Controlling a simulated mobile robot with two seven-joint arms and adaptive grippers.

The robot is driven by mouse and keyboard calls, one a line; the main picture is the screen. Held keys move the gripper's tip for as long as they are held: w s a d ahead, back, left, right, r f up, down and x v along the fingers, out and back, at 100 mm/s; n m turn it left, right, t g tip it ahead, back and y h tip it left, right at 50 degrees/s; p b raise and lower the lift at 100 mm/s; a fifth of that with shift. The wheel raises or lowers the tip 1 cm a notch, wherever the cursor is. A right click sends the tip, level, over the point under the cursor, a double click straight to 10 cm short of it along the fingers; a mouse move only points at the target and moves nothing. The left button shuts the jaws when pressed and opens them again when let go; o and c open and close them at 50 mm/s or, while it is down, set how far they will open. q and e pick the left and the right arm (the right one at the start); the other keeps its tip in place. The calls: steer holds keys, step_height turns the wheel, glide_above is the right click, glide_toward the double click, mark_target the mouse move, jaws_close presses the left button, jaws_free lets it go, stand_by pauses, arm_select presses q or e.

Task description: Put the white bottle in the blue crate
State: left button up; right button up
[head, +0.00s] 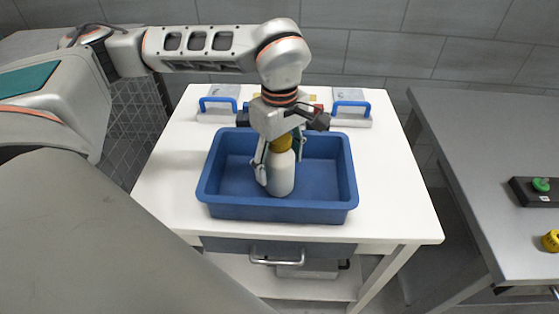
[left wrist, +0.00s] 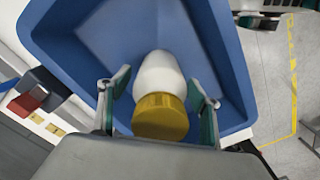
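The white bottle (head: 281,174) with a yellow-brown cap (head: 281,143) is upright inside the blue crate (head: 277,212). It appears to rest on the crate floor near the front wall. In the left wrist view the bottle (left wrist: 158,72) shows from above, cap (left wrist: 160,117) nearest the camera, with the crate (left wrist: 232,60) around it. My left gripper (head: 281,164) points down into the crate, one finger on each side of the bottle. Its fingers (left wrist: 158,108) stand apart, with a gap showing beside the cap. My right gripper is not in view.
The crate stands on a white table (head: 393,205) with a drawer handle (head: 277,259) below. Two blue-handled items (head: 351,107) stand at the back. A grey table (head: 470,150) to the right holds a green button box (head: 540,186) and a yellow object (head: 551,240).

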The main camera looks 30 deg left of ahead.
arm_select(q)
step_height(320, 180, up, 12)
steer(key=shift+r+p, duration=0.2)
steer(key=shift+p, duration=0.2)
stand_by(0.3)
stand_by(0.5)
